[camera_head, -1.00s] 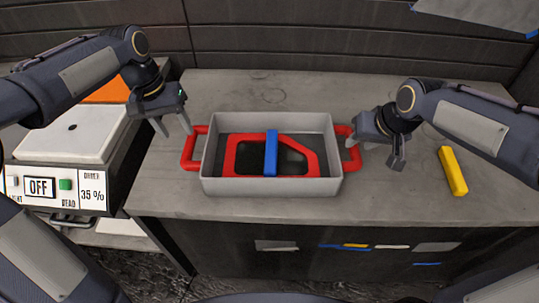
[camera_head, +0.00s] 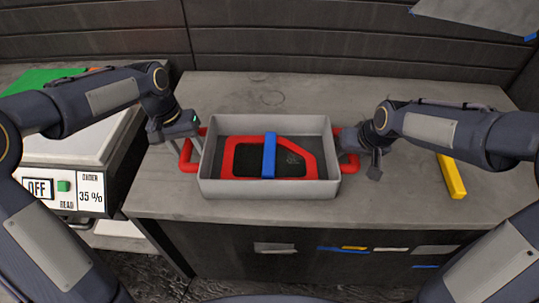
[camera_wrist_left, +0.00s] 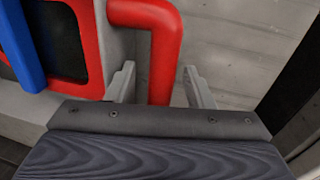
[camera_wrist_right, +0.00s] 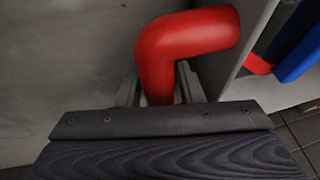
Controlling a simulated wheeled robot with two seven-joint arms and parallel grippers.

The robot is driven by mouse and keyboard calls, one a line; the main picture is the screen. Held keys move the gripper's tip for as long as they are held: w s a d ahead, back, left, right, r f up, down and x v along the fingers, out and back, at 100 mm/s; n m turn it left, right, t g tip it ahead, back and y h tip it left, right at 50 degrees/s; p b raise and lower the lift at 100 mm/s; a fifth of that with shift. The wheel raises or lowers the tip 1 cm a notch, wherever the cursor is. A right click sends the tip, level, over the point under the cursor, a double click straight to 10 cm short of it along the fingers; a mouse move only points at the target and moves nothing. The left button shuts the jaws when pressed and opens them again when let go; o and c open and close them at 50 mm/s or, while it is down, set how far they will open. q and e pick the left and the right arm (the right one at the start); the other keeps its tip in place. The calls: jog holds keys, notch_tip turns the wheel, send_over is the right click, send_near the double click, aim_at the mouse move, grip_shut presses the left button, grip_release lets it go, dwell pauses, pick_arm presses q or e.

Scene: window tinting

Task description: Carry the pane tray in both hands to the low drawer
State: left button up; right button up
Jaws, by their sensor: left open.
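The pane tray (camera_head: 325,189) is a grey open box with a red handle at each end, flat on the worktop. In it lies a dark pane with a red frame (camera_head: 227,158) and a blue bar (camera_head: 269,155) across it. My left gripper (camera_head: 178,152) is at the left handle (camera_wrist_left: 165,50), its open fingers on either side of it. My right gripper (camera_head: 362,172) is at the right handle (camera_wrist_right: 158,60), with one finger on each side. I cannot tell whether those fingers press on it. The low drawer cannot be made out with certainty.
A yellow bar (camera_head: 450,178) lies on the worktop (camera_head: 330,92) to the right. At the left stands a white-topped unit with an OFF and 35 % panel (camera_head: 90,194). A green sheet (camera_head: 35,80) lies at the far left. The worktop behind the tray is clear.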

pick_arm(q)
jog(key=shift+f, duration=0.35)
pick_arm(e)
jog(key=shift+w+a+f, duration=0.1)
jog(key=shift+f, duration=0.25)
pick_arm(q)
jog(key=shift+c, duration=0.3)
pick_arm(e)
jog(key=shift+c, duration=0.3)
pick_arm(q)
jog(key=c, duration=0.7)
pick_arm(e)
grip_shut()
pick_arm(q)
grip_shut()
jog(key=shift+r, duration=0.15)
pick_arm(e)
jog(key=shift+w+r, duration=0.1)
jog(key=shift+r, duration=0.05)
